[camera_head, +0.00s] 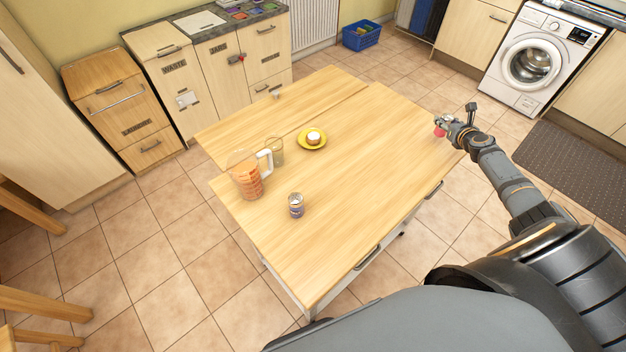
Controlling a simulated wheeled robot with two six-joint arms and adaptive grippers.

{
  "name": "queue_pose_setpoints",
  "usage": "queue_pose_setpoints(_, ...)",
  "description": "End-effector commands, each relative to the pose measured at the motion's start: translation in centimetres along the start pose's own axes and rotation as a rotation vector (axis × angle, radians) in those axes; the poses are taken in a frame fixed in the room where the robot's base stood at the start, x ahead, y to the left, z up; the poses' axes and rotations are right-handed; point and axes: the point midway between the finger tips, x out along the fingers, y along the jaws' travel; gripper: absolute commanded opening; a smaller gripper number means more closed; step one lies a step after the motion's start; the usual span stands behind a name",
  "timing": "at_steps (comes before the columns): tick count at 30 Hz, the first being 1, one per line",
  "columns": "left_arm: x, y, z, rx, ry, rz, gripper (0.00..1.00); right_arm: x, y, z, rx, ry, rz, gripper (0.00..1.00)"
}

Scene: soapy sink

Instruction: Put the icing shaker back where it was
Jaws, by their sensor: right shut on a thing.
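My right gripper (443,125) is over the right edge of the wooden table, at the far right part of it. It is shut on a small pink-red thing (439,131), partly hidden by the fingers. This may be the icing shaker, but it is too small to be sure. A small dark purple can with a grey top (296,206) stands upright on the table's near half. My left gripper is not in view.
The table (365,190) holds a jug of orange liquid (248,178), a clear glass (275,153) and a yellow plate (304,143) with a small white-topped item (315,138). A tiny pale item (276,94) is near the far edge. The table's right half is clear.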

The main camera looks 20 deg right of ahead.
Motion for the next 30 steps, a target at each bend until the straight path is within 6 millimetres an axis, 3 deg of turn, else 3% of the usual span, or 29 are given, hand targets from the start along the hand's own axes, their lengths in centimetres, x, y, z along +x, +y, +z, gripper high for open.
queue_pose_setpoints(5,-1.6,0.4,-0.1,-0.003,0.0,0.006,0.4,-1.3,2.1,0.6,-0.028,0.001,0.069,0.03)
queue_pose_setpoints(11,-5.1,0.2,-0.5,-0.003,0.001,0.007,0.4,-5.5,8.8,0.9,-0.114,0.004,0.282,0.03)
queue_pose_setpoints(17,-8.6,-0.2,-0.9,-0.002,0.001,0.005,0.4,-12.0,16.9,0.5,-0.213,0.004,0.523,0.03)
queue_pose_setpoints(21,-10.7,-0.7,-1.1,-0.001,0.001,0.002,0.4,-17.4,22.1,0.2,-0.275,0.004,0.674,0.03)
queue_pose_setpoints(27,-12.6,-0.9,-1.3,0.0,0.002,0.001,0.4,-23.5,27.1,0.1,-0.332,0.002,0.811,0.03)
queue_pose_setpoints(30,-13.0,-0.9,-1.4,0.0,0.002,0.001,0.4,-25.2,28.3,0.1,-0.347,0.001,0.844,0.03)
